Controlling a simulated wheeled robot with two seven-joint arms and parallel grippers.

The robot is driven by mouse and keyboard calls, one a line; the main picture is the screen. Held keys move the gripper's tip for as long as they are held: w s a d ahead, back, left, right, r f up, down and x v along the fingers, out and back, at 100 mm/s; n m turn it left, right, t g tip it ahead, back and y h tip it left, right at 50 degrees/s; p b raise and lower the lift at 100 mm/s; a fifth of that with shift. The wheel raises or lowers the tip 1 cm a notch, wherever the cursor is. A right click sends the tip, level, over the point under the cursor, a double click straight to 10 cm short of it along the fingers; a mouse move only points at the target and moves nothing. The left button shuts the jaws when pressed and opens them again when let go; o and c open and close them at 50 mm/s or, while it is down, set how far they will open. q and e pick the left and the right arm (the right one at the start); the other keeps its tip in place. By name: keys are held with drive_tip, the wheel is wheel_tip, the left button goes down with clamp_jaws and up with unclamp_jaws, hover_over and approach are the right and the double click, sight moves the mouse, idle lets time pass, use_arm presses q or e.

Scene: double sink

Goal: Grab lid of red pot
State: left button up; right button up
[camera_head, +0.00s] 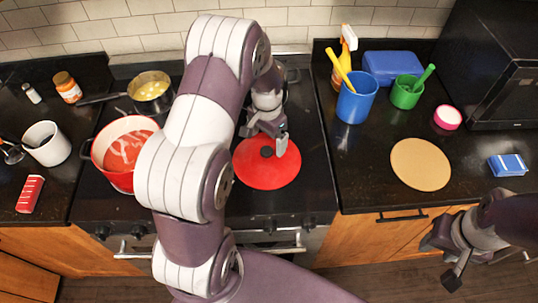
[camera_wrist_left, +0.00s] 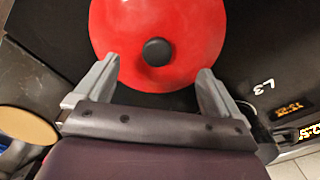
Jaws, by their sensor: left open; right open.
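The red lid (camera_head: 284,171) lies flat on the black stove top, right of the red pot, with a round black knob (camera_head: 267,152) at its middle. The red pot (camera_head: 99,152) stands uncovered on the left of the stove with reddish food in it; my left arm hides its right part. My left gripper (camera_head: 265,132) is open over the far side of the lid, close to the knob. In the left wrist view the lid (camera_wrist_left: 195,40) and the knob (camera_wrist_left: 156,52) show just ahead of the open fingers (camera_wrist_left: 158,80), between their lines. My right gripper (camera_head: 446,262) is open and empty in front of the right counter.
A pan (camera_head: 151,88) of yellow food stands at the back left of the stove. A blue cup (camera_head: 356,100), a green cup (camera_head: 405,95), a round tan board (camera_head: 420,165) and a blue sponge (camera_head: 507,165) are on the right counter. A white mug (camera_head: 48,146) is on the left counter.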

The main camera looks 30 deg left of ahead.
sight(266, 150)
use_arm(q)
drive_tip(key=f, duration=0.2)
drive_tip(key=s+f+p, duration=0.1)
drive_tip(key=f, duration=0.1)
drive_tip(key=shift+s+d, duration=0.1)
drive_tip(key=shift+s, duration=0.1)
drive_tip(key=shift+f, duration=0.25)
drive_tip(key=shift+w+f, duration=0.15)
drive_tip(key=shift+w, duration=0.15)
drive_tip(key=shift+s+d, duration=0.1)
drive_tip(key=shift+s, duration=0.15)
clamp_jaws()
use_arm(e)
drive_tip(key=shift+s+a+r, duration=0.1)
drive_tip(key=shift+s+r, duration=0.1)
drive_tip(key=shift+r, duration=0.3)
drive_tip(key=shift+s+r, duration=0.2)
drive_tip(key=shift+r, duration=0.3)
use_arm(q)
drive_tip(key=shift+w+r, duration=0.1)
drive_tip(key=shift+r, duration=0.1)
use_arm(e)
drive_tip(key=shift+f, duration=0.1)
